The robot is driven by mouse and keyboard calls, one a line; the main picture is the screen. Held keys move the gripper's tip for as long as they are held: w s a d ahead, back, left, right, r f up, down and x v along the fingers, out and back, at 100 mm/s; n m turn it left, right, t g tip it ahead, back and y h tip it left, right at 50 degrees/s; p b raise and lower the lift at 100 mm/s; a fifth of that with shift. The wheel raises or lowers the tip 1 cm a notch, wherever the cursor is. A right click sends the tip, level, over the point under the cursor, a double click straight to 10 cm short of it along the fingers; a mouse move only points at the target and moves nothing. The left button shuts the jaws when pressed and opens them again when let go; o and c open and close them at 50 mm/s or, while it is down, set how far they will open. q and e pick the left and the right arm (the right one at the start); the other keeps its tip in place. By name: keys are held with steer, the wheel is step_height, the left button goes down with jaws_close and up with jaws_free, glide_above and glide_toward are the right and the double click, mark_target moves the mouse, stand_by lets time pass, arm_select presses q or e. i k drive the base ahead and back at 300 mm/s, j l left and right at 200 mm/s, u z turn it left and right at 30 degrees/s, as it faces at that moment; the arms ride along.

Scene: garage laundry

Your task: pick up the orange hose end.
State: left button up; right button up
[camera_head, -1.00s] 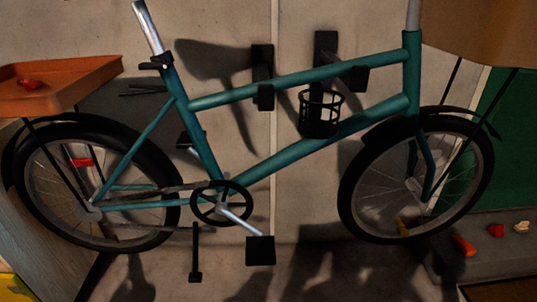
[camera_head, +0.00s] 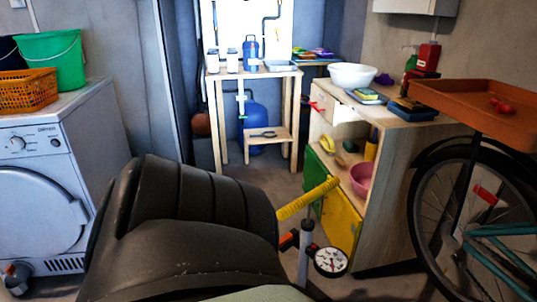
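I cannot clearly make out an orange hose end. A small orange-and-black piece (camera_head: 288,239) shows beside a floor pump with a round white gauge (camera_head: 330,261), at lower middle; I cannot tell whether it is a hose end. A yellow ribbed bar (camera_head: 308,198) slants just above it. Neither of my grippers is in view.
A large black ribbed seat-like shape (camera_head: 180,215) fills the near foreground. A white dryer (camera_head: 45,185) stands at left, a wooden cabinet (camera_head: 385,200) at right. The teal bicycle with an orange tray (camera_head: 440,97) is at far right. Some floor shows in between.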

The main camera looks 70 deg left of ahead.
mark_target(293, 234)
steer(key=u, duration=2.1)
steer(key=i+j+z, duration=0.1)
steer(key=z, duration=0.85)
steer(key=j+z, duration=0.35)
steer(key=j, duration=0.2)
steer(key=j+z, duration=0.4)
steer(key=j, duration=0.55)
steer(key=k+j, duration=0.15)
steer(key=j, duration=0.25)
steer(key=j+z, duration=0.1)
steer(key=j, duration=0.3)
